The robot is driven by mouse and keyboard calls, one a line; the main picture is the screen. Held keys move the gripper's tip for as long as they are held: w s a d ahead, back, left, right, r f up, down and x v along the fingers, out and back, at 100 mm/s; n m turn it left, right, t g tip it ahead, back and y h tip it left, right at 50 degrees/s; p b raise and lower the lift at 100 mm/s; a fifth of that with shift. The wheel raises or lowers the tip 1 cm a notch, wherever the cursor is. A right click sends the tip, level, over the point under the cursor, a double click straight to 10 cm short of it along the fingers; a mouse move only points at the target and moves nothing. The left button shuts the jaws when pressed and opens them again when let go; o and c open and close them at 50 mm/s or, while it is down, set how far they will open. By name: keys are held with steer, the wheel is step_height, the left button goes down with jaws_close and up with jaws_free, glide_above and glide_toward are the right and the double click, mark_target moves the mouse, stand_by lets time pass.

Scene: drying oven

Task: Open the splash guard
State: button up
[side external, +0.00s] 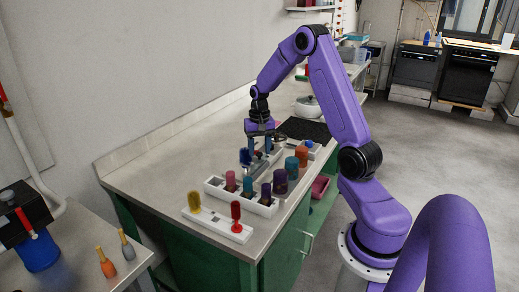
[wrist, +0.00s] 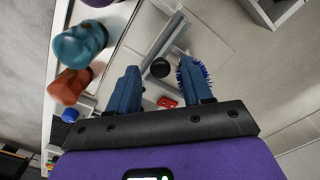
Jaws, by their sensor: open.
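The splash guard is hard to make out. A clear panel with a grey metal edge bar (wrist: 166,38) lies ahead of my fingers in the wrist view and may be it; I cannot tell whether it is open. My gripper (wrist: 157,78) is open, pointing down over the rack area, with a dark round knob (wrist: 160,68) seen between its fingers. I cannot tell whether the fingers touch it. In the side view my gripper (side external: 262,143) hangs above the counter behind the bottles, and its fingertips are partly hidden.
A blue bristly brush (wrist: 194,76) is by my right finger. A white tray (side external: 215,226) stands in front. The counter's left part (side external: 150,180) is clear.

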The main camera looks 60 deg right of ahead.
steer(key=shift+f, duration=0.25)
jaws_close()
steer(key=s, duration=0.4)
steer(key=shift+s, duration=0.2)
jaws_free()
steer(key=shift+r, duration=0.1)
